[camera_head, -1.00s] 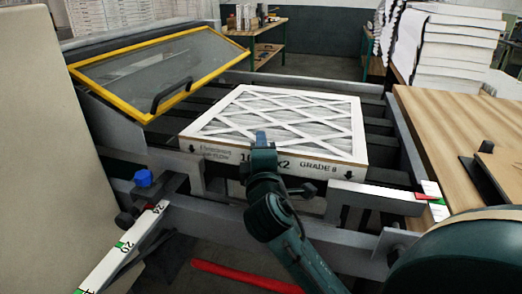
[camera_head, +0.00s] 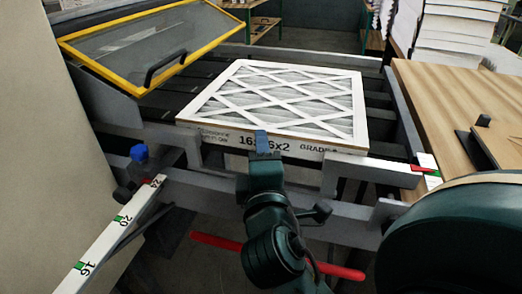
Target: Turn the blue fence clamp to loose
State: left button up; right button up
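The blue fence clamp (camera_head: 139,153) is a small blue knob on a dark block at the left front of the machine frame. It sits beside a white scale rail (camera_head: 110,235) marked 24, 20 and 16. A small red mark shows near the 24. My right gripper (camera_head: 262,142) is in front of the boxed filter, well to the right of the clamp and apart from it. Its fingers are seen nearly end-on, so their opening cannot be told. My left gripper is not in view.
A white-framed filter (camera_head: 285,100) lies on the dark machine bed behind my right gripper. A yellow-framed guard (camera_head: 150,50) stands raised at the left. A wooden table (camera_head: 450,100) is on the right. A red bar (camera_head: 230,242) shows low down beneath the frame.

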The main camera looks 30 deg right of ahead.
aim_at(139, 152)
jog(key=k+j, duration=1.1)
jog(key=k, duration=0.2)
